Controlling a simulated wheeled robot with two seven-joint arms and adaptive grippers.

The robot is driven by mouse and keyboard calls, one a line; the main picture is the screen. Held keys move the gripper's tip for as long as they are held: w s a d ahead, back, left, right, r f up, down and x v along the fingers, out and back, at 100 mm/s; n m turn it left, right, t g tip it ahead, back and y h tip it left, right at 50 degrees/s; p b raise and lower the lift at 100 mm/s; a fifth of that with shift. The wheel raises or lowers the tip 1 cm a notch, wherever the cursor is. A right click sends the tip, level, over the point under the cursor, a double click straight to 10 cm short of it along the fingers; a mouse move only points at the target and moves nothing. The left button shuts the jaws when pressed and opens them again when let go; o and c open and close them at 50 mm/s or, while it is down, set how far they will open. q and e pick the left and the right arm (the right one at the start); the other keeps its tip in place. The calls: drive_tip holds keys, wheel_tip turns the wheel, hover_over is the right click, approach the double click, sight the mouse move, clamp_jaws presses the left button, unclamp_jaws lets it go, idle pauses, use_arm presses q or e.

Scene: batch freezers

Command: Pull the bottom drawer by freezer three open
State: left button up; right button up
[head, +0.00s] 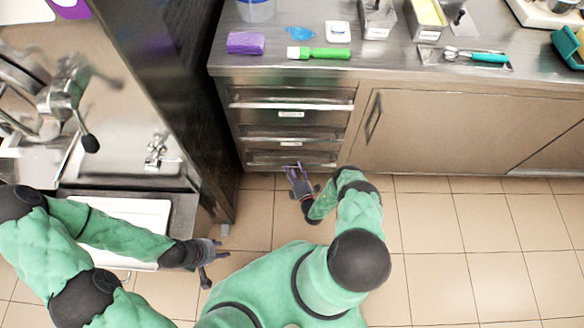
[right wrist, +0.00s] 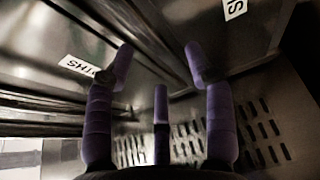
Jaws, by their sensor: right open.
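The bottom drawer (head: 272,158) is the lowest of three steel drawers under the counter, and its front looks flush with the cabinet. My right gripper (head: 294,166) is low in front of it, its fingers pointing at the drawer front. In the right wrist view the purple fingers (right wrist: 158,62) are spread with nothing between them. Steel drawer fronts and a white label (right wrist: 88,69) show beyond them; I cannot tell whether a finger touches a handle. My left gripper (head: 220,250) is empty, out over the floor to the left, its finger opening unclear.
The tall freezer (head: 160,60) stands left of the drawers, with a white tray (head: 140,215) at its front. The counter (head: 390,65) holds a purple sponge (head: 246,43), a green-handled brush (head: 325,53) and steel bins. Tiled floor (head: 450,235) is clear to the right.

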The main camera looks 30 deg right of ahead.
drive_tip(key=shift+w+d, duration=0.2)
drive_tip(key=shift+w, duration=0.95)
clamp_jaws()
